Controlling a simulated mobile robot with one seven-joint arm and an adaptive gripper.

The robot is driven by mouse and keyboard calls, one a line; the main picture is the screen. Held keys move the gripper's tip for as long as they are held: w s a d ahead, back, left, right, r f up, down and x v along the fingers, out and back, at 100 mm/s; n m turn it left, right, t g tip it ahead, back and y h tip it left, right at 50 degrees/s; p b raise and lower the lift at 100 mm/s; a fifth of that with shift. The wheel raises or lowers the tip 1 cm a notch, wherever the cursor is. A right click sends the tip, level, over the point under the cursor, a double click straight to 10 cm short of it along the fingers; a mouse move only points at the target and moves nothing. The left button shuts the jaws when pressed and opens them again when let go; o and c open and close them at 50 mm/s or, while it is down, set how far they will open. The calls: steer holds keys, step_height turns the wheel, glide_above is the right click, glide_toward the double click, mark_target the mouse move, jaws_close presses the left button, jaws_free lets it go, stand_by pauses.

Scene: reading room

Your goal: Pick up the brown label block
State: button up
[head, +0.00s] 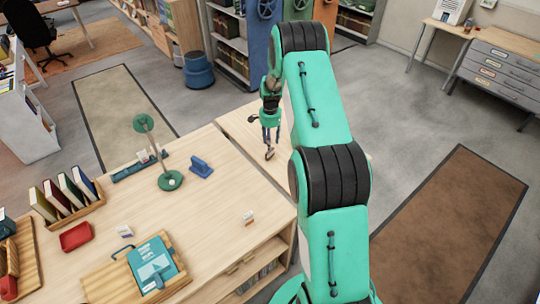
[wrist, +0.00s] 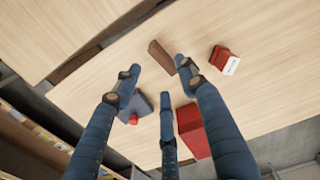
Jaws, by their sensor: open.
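A small brown block (wrist: 161,57), which I take to be the brown label block, lies on the pale wooden tabletop in the wrist view. No label shows on its visible faces. My gripper (wrist: 160,80) is open and empty, its fingers spread above the table, with the block just beyond the fingertips and near the right finger. I cannot tell the gap in height. In the head view my gripper (head: 268,142) points down over the far part of the table, and I cannot make out the brown block there.
A red block with a white label (wrist: 226,60) lies right of the brown one. A larger red block (wrist: 193,130) and a dark blue item with a red knob (wrist: 135,107) lie near the fingers. A green lamp (head: 144,124) and blue stapler-like object (head: 201,167) stand on the nearer desk.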

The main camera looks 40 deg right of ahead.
mark_target(271, 151)
steer(key=shift+f, duration=1.3)
steer(key=shift+d+f, duration=0.15)
steer(key=shift+f, duration=2.45)
steer(key=shift+c, duration=0.3)
jaws_close()
